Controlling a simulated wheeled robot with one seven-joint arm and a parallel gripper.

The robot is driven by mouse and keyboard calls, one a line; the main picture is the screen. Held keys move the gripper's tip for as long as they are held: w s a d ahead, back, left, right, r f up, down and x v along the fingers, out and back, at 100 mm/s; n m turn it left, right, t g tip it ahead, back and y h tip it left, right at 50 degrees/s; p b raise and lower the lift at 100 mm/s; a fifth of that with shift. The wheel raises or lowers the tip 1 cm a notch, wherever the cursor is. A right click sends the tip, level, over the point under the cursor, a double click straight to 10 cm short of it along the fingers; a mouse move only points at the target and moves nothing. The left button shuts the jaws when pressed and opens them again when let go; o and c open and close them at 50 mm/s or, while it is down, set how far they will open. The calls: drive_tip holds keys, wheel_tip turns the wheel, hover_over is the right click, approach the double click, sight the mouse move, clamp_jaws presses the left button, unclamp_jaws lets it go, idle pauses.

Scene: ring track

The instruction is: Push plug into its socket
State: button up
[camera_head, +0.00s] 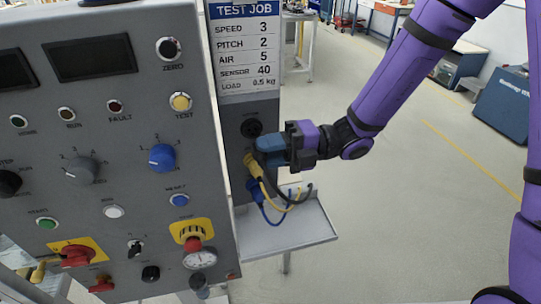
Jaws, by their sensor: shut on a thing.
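My gripper (268,147) reaches in from the right to the grey side panel (238,150) of the console. Its blue fingers are shut on the plug, which they mostly hide. A black cable (275,182) hangs from just below the fingers and curves right over the tray. A round black socket (251,128) is on the side panel, just above and left of the fingertips. The gap between plug and socket cannot be judged from here. A yellow plug (252,163) and a blue plug (255,187) sit on the panel below, with their cables hanging.
A grey tray (310,232) sticks out below the plugs. The console front (120,210) at left carries knobs, buttons and a gauge. A job sign (244,45) is above the socket. The floor at right is clear, with blue cabinets beyond.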

drive_tip(key=shift+w+a, duration=0.25)
drive_tip(key=shift+w, duration=0.7)
drive_tip(key=shift+w+a, duration=0.25)
drive_tip(key=shift+w, duration=0.65)
drive_tip(key=shift+w+a, duration=0.1)
drive_tip(key=shift+w, duration=0.35)
idle(1.0)
drive_tip(key=o, duration=1)
drive_tip(key=shift+w, duration=0.1)
drive_tip(key=v, duration=1)
drive_tip(key=shift+w+d, duration=0.1)
drive_tip(key=shift+d, duration=0.25)
